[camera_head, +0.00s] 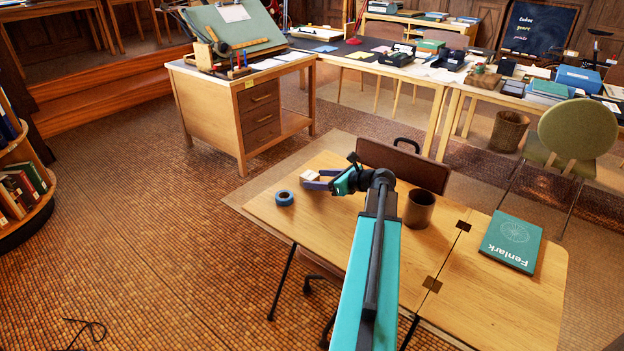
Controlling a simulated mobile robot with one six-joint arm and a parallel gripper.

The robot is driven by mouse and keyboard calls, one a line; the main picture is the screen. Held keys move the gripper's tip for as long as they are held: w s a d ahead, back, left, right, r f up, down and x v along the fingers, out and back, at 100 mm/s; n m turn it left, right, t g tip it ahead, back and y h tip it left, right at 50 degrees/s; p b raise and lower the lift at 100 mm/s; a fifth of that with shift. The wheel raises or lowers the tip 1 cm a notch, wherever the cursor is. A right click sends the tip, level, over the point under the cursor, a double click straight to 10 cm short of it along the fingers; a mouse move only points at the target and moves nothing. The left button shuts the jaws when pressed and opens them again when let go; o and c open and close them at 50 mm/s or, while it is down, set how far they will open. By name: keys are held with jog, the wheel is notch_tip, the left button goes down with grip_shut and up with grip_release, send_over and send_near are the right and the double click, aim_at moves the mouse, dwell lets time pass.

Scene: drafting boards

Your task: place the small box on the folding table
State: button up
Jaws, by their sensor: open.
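The small box (308,175), pale with a white top, shows at the far left part of the wooden folding table (409,270). It appears to rest on the tabletop. My gripper (313,179) is open right at the box, its dark fingers reaching in from the right and partly covering it. Whether a finger touches the box is too small to tell. My teal arm crosses the table from the front and hides part of the top.
A brown cup (419,208) stands right of my arm, and a teal book (511,241) lies at the table's right. The left floor is mostly clear.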

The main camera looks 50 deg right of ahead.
jog(key=v, duration=0.7)
jog(key=shift+s+r, duration=0.1)
jog(key=shift+s, duration=0.25)
dwell(0.4)
